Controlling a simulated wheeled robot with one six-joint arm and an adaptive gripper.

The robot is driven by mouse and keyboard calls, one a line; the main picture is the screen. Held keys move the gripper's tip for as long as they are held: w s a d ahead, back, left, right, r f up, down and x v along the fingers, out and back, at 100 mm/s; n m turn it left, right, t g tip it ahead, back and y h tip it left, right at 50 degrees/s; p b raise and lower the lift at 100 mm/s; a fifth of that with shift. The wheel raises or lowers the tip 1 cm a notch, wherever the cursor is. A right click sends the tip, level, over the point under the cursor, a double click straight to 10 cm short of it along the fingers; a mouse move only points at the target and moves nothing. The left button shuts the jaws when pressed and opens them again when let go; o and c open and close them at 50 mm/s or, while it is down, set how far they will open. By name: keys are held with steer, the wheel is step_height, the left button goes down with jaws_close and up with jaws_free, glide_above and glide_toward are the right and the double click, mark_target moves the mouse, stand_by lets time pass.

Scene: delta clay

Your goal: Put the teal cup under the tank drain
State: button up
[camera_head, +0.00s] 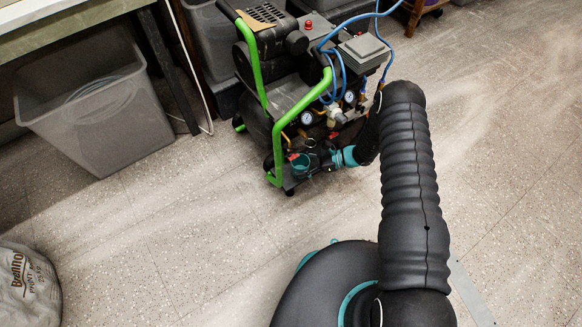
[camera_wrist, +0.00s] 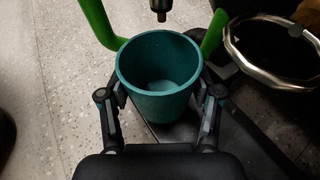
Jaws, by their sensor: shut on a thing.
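The teal cup (camera_wrist: 157,106) is upright and open at the top, with a pale patch on its inside floor. My gripper (camera_wrist: 160,94) is shut on it, one finger at each side. A dark drain fitting (camera_wrist: 161,8) hangs just beyond the cup's far rim in the wrist view; I cannot tell whether it is over the opening. In the head view my gripper (camera_head: 317,160) is low at the front of the compressor (camera_head: 262,125), and the cup (camera_head: 300,164) shows small and partly hidden there.
The green tube frame (camera_head: 292,115) stands close to the cup, with bars on both sides in the wrist view. A round metal-rimmed part (camera_wrist: 232,48) is at right. A grey bin (camera_head: 95,120) and a printed bag (camera_head: 28,288) stand left. The floor between is clear.

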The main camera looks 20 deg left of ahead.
steer(key=a, duration=0.2)
steer(key=s+a, duration=0.1)
steer(key=a, duration=0.1)
steer(key=shift+s, duration=0.15)
steer(key=shift+d+f, duration=0.15)
steer(key=shift+f, duration=0.6)
steer(key=shift+f, duration=0.2)
steer(key=o, duration=1.2)
steer(key=shift+r, duration=0.1)
steer(key=shift+o, duration=0.2)
steer(key=shift+r, duration=0.1)
steer(key=shift+d+r, duration=0.1)
steer(key=shift+r, duration=0.05)
steer(key=v, duration=1.2)
